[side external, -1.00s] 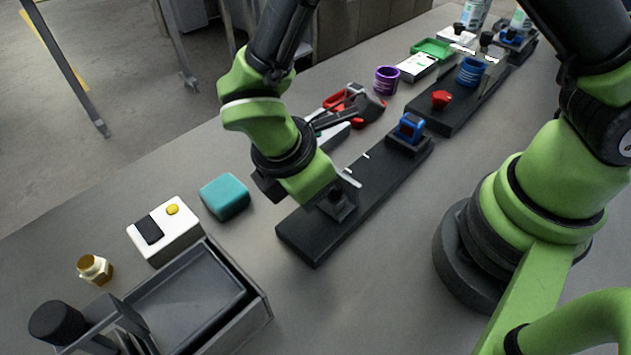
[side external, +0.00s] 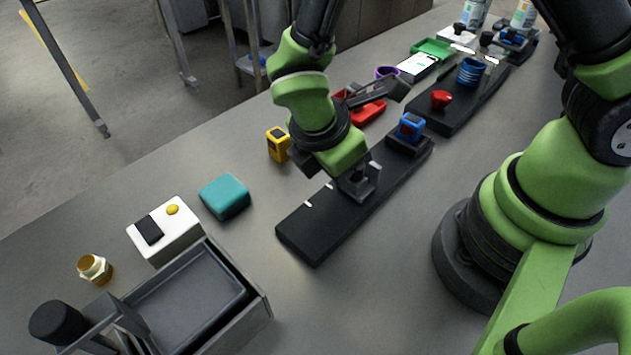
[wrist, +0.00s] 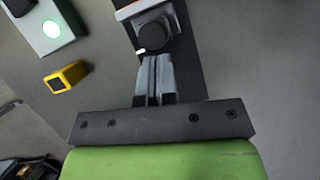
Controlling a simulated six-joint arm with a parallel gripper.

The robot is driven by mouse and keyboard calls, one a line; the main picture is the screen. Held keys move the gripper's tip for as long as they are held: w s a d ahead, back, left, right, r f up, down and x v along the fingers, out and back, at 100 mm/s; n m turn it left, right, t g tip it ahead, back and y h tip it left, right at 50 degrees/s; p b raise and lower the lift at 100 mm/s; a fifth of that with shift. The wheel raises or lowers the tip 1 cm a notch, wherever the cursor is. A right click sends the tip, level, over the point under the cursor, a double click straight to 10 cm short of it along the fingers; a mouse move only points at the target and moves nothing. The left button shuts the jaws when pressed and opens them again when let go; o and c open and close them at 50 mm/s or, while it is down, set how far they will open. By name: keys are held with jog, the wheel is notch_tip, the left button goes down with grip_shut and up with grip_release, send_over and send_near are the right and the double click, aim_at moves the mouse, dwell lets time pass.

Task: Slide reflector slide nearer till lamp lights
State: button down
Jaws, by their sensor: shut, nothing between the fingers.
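The reflector slide, a grey upright plate with a black knob, sits on the black rail (side external: 300,235) around mid-length. It shows in the wrist view (wrist: 153,35). The blue sensor block (side external: 411,126) stands on the rail's far end, a short gap beyond the slide. My gripper (side external: 352,178) is down at the slide; in the wrist view its fingers (wrist: 154,62) are together, empty, right against or very close to the knob's near side. The lamp (wrist: 52,29) on a white box glows green in the wrist view; my arm hides it in the side view.
A yellow block (side external: 278,145) and a teal block (side external: 224,197) lie left of the rail. A white box with a yellow button (side external: 173,209) and a grey tray (side external: 265,300) are nearer. A second rail with a red knob (side external: 441,99) stands beyond.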

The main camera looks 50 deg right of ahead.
jog(key=shift+a, duration=0.1)
jog(key=shift+w+a, duration=0.1)
jog(key=shift+a, duration=0.3)
jog(key=a, duration=0.2)
jog(key=shift+w+a, duration=0.3)
jog(key=shift+a, duration=0.05)
jog(key=s+v, duration=0.1)
jog(key=v, duration=0.8)
jog(key=d+r+m+t+y, duration=0.2)
jog(key=d+r+m+y, duration=0.2)
jog(key=d+r+m, duration=0.5)
jog(key=s+d+r+m+t+y, duration=0.2)
jog(key=s+d+r+m+t, duration=0.2)
jog(key=s+m, duration=0.5)
jog(key=shift+d+r+m+t, duration=0.2)
jog(key=shift+r+m+t, duration=0.75)
jog(key=shift+m+t, duration=0.05)
